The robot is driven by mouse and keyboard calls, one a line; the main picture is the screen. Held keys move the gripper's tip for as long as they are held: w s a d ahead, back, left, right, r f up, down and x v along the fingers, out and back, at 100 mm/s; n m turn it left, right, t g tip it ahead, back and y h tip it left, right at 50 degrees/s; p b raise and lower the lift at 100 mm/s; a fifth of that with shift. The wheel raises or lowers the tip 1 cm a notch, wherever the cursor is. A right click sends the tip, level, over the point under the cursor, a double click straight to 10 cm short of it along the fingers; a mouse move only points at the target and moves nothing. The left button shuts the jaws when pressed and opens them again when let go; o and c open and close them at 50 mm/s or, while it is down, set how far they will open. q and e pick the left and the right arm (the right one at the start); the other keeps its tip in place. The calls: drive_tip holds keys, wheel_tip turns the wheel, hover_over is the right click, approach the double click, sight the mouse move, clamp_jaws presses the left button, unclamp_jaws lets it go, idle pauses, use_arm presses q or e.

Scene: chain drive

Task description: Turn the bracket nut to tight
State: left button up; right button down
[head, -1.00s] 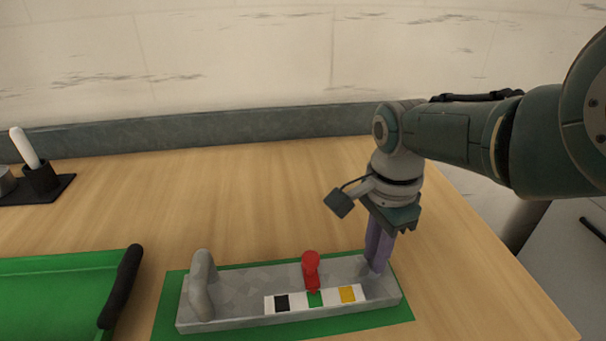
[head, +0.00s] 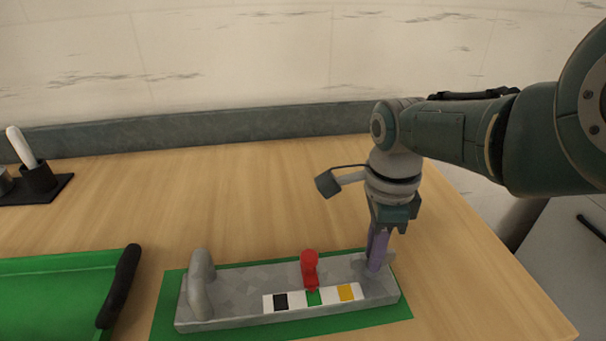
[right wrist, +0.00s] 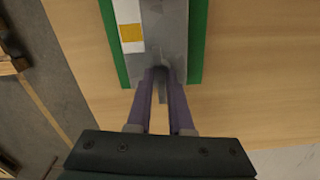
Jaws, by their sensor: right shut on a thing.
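A grey bracket base (head: 235,284) lies on a green mat (head: 165,304) near the table's front edge. A red pointer (head: 310,268) stands over its scale strip (head: 294,300) of white, black, green and yellow, with its tip at the green patch. My right gripper (head: 376,266) points down at the base's right end. In the right wrist view its purple fingers (right wrist: 160,82) are shut on a small grey part (right wrist: 161,76) at the end of the base. I take this part to be the bracket nut; the fingers mostly hide it. My left gripper is not in view.
A green tray (head: 60,298) with a black handle lies at the left. A black holder (head: 38,178) with a white-handled tool stands at the back left. The wooden table (head: 260,200) is clear behind the base. The wall is at the back.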

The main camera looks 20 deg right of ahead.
drive_tip(key=shift+r, duration=0.1)
drive_tip(key=c, duration=0.8)
unclamp_jaws()
wheel_tip(320, 180, up, 10)
drive_tip(key=p, duration=0.7)
drive_tip(key=shift+p, duration=0.35)
